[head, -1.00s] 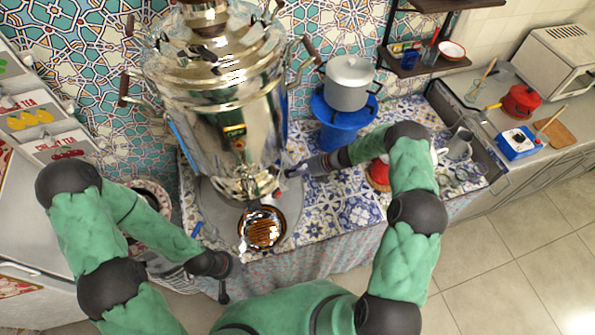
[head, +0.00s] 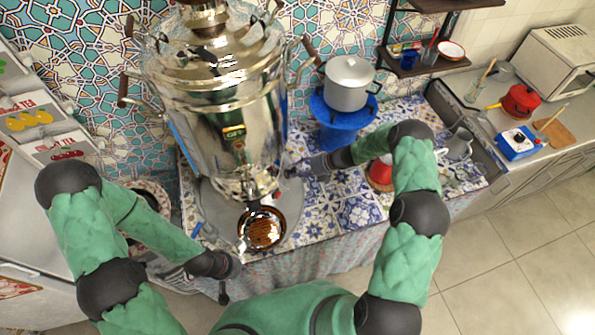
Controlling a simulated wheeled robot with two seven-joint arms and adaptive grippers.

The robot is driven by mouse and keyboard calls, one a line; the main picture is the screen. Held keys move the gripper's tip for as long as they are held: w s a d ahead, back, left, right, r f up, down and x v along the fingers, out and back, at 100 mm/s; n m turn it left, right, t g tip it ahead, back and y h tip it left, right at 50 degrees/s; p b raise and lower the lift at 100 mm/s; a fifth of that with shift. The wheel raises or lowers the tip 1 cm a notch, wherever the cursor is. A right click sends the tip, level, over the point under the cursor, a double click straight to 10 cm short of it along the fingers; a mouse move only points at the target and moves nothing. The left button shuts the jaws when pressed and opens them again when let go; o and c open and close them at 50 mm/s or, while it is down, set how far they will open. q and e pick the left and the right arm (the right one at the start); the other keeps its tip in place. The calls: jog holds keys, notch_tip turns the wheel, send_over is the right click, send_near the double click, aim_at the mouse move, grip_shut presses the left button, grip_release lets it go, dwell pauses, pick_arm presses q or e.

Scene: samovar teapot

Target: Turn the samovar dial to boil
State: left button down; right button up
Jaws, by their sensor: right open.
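The large shiny metal samovar (head: 225,120) stands upright on a grey round base on the patterned counter. A small dark knob-like part (head: 277,194) shows low on its front right side; I cannot tell whether it is the dial or read any setting. My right gripper (head: 290,172) is open at the samovar's lower right side, close to its body. Contact cannot be made out. My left gripper (head: 223,291) hangs low in front of the counter, away from the samovar; its fingers are too small and dark to read.
A brown-and-metal round dish (head: 262,229) sits before the samovar. A grey pot (head: 349,84) stands on a blue stand (head: 338,125) behind my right forearm. A red object (head: 380,173) lies under that arm. The counter front right of the samovar is clear.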

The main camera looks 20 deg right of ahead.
jog(key=v, duration=1.1)
jog(key=s+a+f+n+g+h, duration=0.1)
jog(key=s+a+f+n, duration=0.1)
jog(key=s+n, duration=0.3)
jog(key=s+a+f+n+g+h, duration=0.1)
jog(key=s+a+f+n+g, duration=0.1)
jog(key=s+a+f+n, duration=0.1)
jog(key=s+a+f+n+g+h, duration=0.1)
jog(key=s+a+f+n+h, duration=0.1)
jog(key=s+f+n, duration=0.3)
jog(key=shift+s+a+n, duration=0.15)
jog(key=shift+s+n, duration=0.6)
jog(key=shift+n, duration=0.15)
jog(key=shift+s+a+n, duration=0.2)
jog(key=shift+s+n, duration=0.55)
jog(key=shift+n, duration=0.15)
jog(key=s+a+n+h, duration=0.1)
jog(key=s+a+n, duration=0.2)
jog(key=s+n, duration=0.5)
jog(key=s+a+n+h, duration=0.1)
jog(key=s+a+n, duration=0.35)
jog(key=n, duration=0.75)
notch_tip(320, 180, down, 11)
jog(key=w+n+b, duration=0.1)
jog(key=n+b, duration=0.1)
jog(key=b, duration=1.1)
jog(key=shift+a, duration=0.5)
jog(key=shift+w+r, duration=0.1)
jog(key=shift+r, duration=0.05)
